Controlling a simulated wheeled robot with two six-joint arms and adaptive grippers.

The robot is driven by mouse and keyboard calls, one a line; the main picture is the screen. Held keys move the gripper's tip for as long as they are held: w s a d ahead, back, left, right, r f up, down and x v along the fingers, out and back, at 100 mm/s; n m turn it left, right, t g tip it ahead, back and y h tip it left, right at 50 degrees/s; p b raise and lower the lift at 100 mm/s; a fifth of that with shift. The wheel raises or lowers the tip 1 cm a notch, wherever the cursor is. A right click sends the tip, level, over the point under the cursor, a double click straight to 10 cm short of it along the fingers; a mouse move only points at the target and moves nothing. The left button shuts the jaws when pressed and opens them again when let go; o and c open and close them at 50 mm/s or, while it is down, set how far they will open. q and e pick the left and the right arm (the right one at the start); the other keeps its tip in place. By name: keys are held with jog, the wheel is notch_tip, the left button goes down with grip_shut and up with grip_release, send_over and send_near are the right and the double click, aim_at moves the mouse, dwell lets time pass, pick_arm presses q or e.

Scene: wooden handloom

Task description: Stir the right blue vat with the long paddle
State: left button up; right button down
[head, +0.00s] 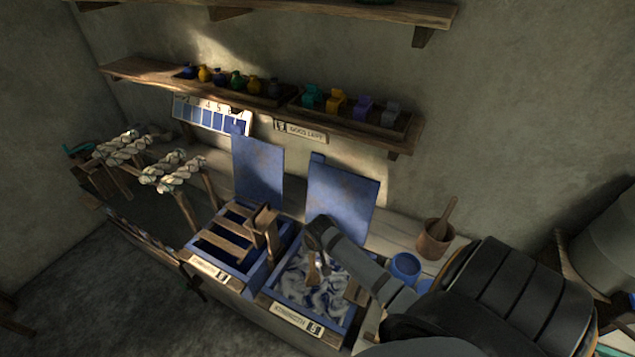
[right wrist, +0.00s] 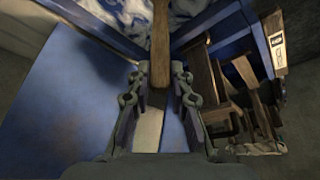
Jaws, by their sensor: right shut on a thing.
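The right blue vat (head: 283,254) is open and holds swirled blue and white liquid (head: 318,292), also at the top of the right wrist view (right wrist: 118,14). My right gripper (head: 318,232) is over the vat's back part, its arm coming in from the right. It is shut on the wooden handle of the paddle (right wrist: 160,42), which runs between the fingers toward the liquid. In the head view the lower part of the paddle (head: 312,269) shows below the gripper, over the liquid. Whether its end is under the surface is hard to tell. My left gripper is not in view.
The left vat (head: 208,262) has a wooden rack (head: 225,245) over it. Blue lids (head: 258,168) (head: 342,202) stand upright behind the vats. A wooden mortar (head: 433,242) and a blue bowl (head: 404,268) stand right of the vat. A shelf (head: 145,70) with jars hangs above.

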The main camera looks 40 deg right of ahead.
jog(key=s+d, duration=0.3)
jog(key=d, duration=0.2)
jog(key=shift+d, duration=0.3)
notch_tip(320, 180, up, 19)
dwell(0.6)
